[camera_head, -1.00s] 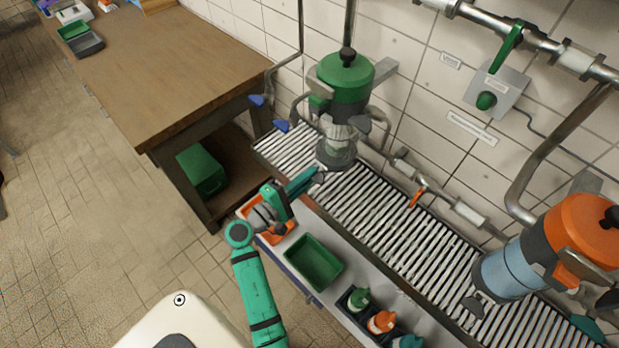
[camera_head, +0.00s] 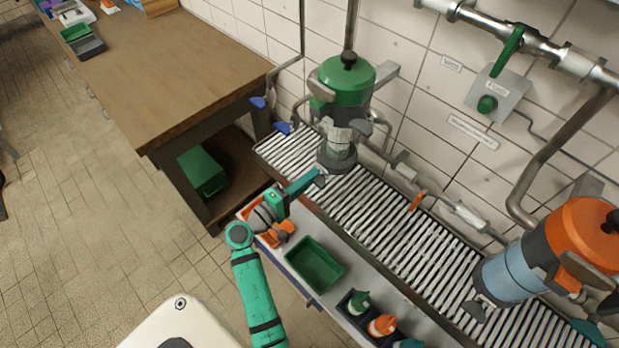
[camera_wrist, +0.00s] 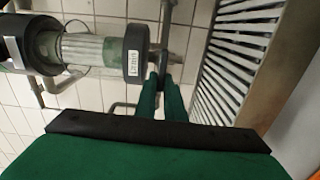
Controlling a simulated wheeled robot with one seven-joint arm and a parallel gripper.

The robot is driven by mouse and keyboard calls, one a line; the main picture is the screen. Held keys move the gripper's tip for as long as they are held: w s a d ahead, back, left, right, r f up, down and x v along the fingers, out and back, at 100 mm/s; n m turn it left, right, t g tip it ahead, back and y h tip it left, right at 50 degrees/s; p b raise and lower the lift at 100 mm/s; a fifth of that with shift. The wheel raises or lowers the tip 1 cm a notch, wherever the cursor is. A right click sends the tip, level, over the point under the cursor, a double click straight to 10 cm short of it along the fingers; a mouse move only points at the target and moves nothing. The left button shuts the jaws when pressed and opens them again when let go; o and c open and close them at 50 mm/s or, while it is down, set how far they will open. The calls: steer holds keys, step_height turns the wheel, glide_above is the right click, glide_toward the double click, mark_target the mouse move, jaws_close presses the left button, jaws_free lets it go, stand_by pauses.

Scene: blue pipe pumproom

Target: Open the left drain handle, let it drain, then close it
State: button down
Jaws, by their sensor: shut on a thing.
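The left unit with the green lid (camera_head: 345,78) hangs above the slatted rack by the wall. Its clear bowl (camera_wrist: 80,48) has a dark collar (camera_wrist: 135,52) with a small white label. A dark grey drain handle (camera_wrist: 163,62) sticks out beside the collar in the wrist view. My gripper (camera_head: 316,180) is in front of the unit's base, over the rack's front edge. Its two green fingers (camera_wrist: 163,80) are close together on the handle, which they partly hide. I cannot make out any liquid flowing.
The slatted rack (camera_head: 400,240) runs along the tiled wall. An orange unit (camera_head: 575,235) stands at its right end. A wooden bench (camera_head: 180,75) stands left.

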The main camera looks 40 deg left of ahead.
steer(key=c, duration=1.9)
jaws_free()
steer(key=shift+o, duration=0.2)
